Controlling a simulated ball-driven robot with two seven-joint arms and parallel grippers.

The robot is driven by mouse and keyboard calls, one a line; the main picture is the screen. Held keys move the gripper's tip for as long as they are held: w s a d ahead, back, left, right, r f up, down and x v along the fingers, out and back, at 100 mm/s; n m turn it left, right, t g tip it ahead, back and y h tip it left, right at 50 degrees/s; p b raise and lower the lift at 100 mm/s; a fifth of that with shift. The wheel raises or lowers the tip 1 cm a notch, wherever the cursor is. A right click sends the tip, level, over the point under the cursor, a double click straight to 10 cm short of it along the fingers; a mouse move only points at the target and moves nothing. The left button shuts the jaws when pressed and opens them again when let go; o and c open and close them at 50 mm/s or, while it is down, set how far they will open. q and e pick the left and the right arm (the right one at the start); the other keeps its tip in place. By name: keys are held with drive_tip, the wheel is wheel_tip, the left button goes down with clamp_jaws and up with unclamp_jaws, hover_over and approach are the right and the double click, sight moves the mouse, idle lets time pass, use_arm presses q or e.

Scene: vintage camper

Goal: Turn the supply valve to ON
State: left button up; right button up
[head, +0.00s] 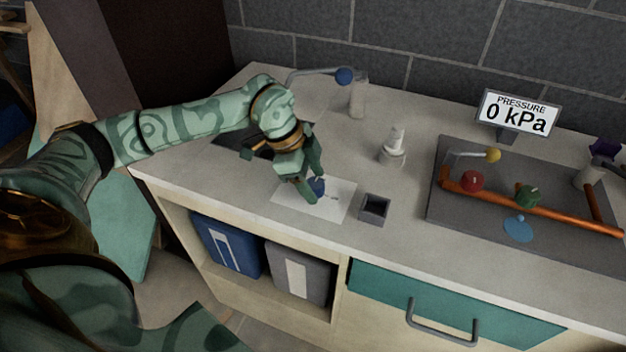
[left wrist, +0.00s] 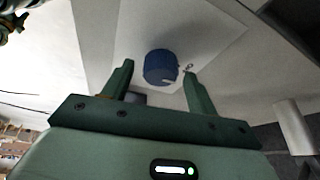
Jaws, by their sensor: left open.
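On the counter a grey panel (head: 450,215) carries an orange pipe (head: 560,213), a red knob (head: 471,181), a green knob (head: 528,196) and a lever with a yellow ball (head: 493,155). No supply valve label or ON mark is readable, so I cannot tell which is the valve. A display (head: 517,113) reads "PRESSURE 0 kPa". My left gripper (head: 314,186) points down over a white sheet (head: 341,208), left of the panel. It is open and empty, its fingers either side of a small blue round object (left wrist: 160,67); I cannot tell if they touch it. My right gripper is out of view.
A small dark square box (head: 375,208) stands right of the sheet. A blue puddle-like patch (head: 518,229) lies below the pipe. A teal drawer (head: 450,300) is below.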

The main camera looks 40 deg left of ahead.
use_arm(q)
drive_tip(key=c, duration=1)
drive_tip(key=m+p, duration=0.1)
drive_tip(key=m, duration=0.1)
drive_tip(key=m+g+p, duration=0.1)
drive_tip(key=m+p, duration=0.1)
drive_tip(key=shift+w+r+g+h, duration=0.15)
drive_tip(key=shift+r+g+h, duration=0.05)
drive_tip(key=shift+g+h, duration=0.1)
drive_tip(key=m+p, duration=0.1)
drive_tip(key=m, duration=0.1)
drive_tip(key=m+g+p, duration=0.1)
drive_tip(key=m, duration=0.1)
drive_tip(key=shift+w+m+g, duration=0.15)
drive_tip(key=shift+m+g, duration=0.15)
drive_tip(key=m+g+p, duration=0.1)
drive_tip(key=m, duration=0.3)
drive_tip(key=shift+w+f+m+g+y+p, duration=0.1)
drive_tip(key=shift+m+g+y+p, duration=0.2)
drive_tip(key=shift+g+y+p, duration=0.1)
drive_tip(key=m+g+y+p, duration=0.1)
drive_tip(key=m, duration=0.3)
drive_tip(key=shift+w+f+m, duration=0.1)
drive_tip(key=shift+m, duration=0.2)
drive_tip(key=shift+y, duration=0.3)
